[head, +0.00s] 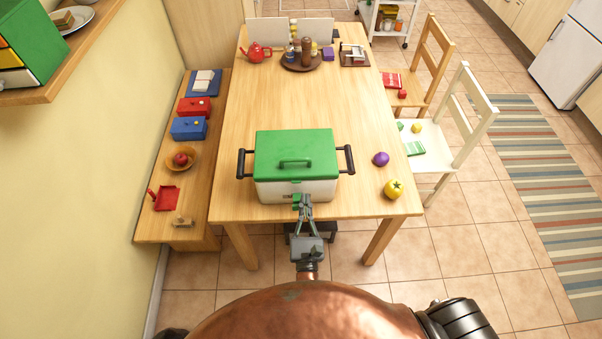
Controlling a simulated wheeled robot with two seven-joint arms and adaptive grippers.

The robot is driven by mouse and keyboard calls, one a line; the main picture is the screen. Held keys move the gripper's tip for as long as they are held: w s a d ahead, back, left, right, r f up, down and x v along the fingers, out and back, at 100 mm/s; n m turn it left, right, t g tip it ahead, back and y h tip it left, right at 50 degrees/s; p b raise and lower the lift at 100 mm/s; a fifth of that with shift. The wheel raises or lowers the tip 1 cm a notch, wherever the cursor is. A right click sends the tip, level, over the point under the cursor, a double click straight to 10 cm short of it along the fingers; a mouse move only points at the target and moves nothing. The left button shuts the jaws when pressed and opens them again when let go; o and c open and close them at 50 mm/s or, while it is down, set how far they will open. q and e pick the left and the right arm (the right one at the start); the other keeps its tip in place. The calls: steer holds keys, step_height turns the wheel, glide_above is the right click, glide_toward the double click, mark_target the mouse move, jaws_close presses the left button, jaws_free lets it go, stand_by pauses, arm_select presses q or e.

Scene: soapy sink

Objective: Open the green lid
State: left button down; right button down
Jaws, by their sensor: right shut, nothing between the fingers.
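The green lid (294,152) lies closed on a white box (270,191) with black side handles, near the front of the wooden table. The lid has a green handle on top and a small green latch (297,200) at its front edge. My right gripper (302,203) is at the front of the box, at the latch; its fingers look shut, with nothing seen held between them. Whether the fingertips touch the latch is hard to tell. My left gripper is not in view.
A purple fruit (381,159) and a yellow tomato (394,189) lie right of the box. A red teapot (256,52) and a brown tray (287,64) stand at the far end. The table's middle is clear. A bench (206,213) runs along the left, chairs along the right.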

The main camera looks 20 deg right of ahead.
mark_target(301, 175)
steer(key=shift+w+a+r+n, duration=0.1)
steer(key=shift+a+r+n, duration=0.2)
steer(key=shift+a+n, duration=0.15)
steer(key=shift+w+r, duration=0.1)
steer(key=shift+w, duration=0.15)
steer(key=x, duration=0.9)
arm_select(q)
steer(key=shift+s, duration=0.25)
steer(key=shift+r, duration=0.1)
arm_select(e)
steer(key=shift+r, duration=0.1)
